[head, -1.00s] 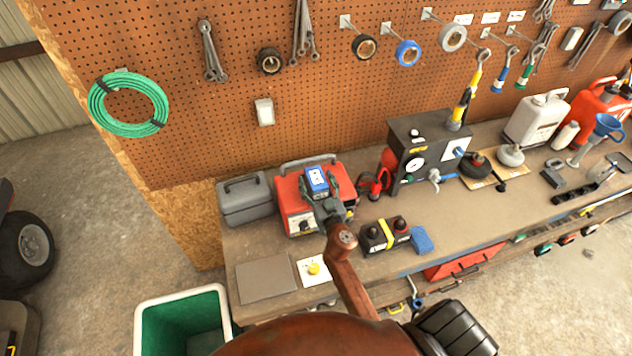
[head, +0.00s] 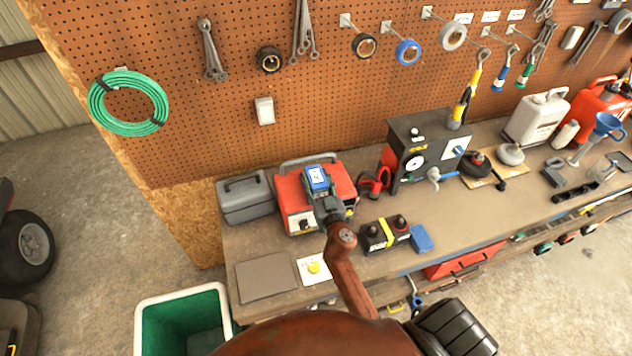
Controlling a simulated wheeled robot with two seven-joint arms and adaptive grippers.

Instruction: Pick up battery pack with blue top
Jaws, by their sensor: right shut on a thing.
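The battery pack with the blue top (head: 317,178) is seen from above, over the red charger box (head: 291,200) on the bench. My right gripper (head: 319,190) is shut on the battery pack, with its fingers on the pack's sides. The gripper and wrist hide part of the red box, and I cannot tell whether the pack touches it. My left gripper is not in view.
A grey case (head: 245,199) stands left of the red box. A black battery with a yellow band (head: 387,236) and a blue block (head: 421,239) lie to the right. A grey mat (head: 265,278) lies in front. A green bin (head: 182,318) stands below.

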